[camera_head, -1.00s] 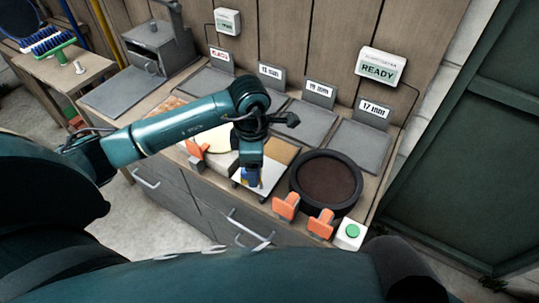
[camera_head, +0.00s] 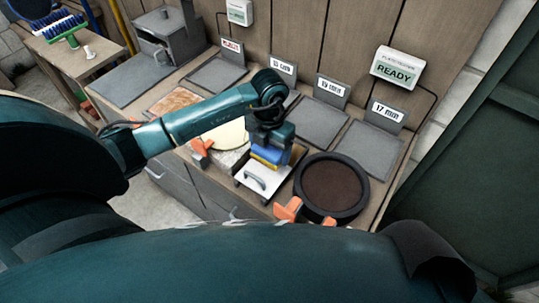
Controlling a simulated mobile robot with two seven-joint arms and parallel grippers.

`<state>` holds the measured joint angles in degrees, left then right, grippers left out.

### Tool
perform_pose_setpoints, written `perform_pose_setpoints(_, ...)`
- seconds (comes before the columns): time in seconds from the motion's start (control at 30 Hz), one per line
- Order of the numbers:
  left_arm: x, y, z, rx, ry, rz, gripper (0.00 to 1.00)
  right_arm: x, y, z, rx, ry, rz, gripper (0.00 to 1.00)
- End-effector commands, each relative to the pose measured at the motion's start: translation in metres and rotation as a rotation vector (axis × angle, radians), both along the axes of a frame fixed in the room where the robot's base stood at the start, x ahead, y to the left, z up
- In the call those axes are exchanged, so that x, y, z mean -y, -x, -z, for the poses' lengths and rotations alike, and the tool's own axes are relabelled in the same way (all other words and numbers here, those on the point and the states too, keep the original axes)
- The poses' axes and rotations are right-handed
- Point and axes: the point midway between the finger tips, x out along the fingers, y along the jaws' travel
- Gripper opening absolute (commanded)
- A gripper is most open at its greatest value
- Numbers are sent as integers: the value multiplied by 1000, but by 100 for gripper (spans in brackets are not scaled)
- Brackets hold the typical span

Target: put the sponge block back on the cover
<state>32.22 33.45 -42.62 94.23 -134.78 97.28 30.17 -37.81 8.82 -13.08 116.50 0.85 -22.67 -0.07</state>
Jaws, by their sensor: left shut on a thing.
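My left gripper (camera_head: 270,143) points down and is shut on the sponge block (camera_head: 268,157), which is blue above and yellow below. A white plate with a grey handle, which looks like the cover (camera_head: 252,187), lies at the front of the bench. The sponge block is over the plate's back part, behind the handle. I cannot tell whether its yellow underside touches the plate. The gripper hides the top of the block. My right gripper is not in view.
A black ring with a brown centre (camera_head: 331,187) stands just right of the plate. Orange clamps (camera_head: 288,209) sit at the front edge. Several grey pads (camera_head: 365,147) with labelled stands line the back. A READY box (camera_head: 398,67) hangs on the wall.

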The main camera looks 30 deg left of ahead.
Motion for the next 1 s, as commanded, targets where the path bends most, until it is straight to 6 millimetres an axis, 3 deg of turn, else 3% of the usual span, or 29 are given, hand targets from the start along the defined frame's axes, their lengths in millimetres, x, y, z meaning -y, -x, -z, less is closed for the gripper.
perform_pose_setpoints(0.27,0,1,34,-3,1,0,52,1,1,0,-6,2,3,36)
perform_pose_setpoints(0.63,0,0,40,0,-1,1,52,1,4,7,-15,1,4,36)
perform_pose_setpoints(0.67,0,0,39,0,0,1,79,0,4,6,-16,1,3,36)
perform_pose_setpoints(0.9,0,0,38,-1,-1,1,98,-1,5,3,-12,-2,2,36)
perform_pose_setpoints(1.0,0,1,38,-1,-1,1,98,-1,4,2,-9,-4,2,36)
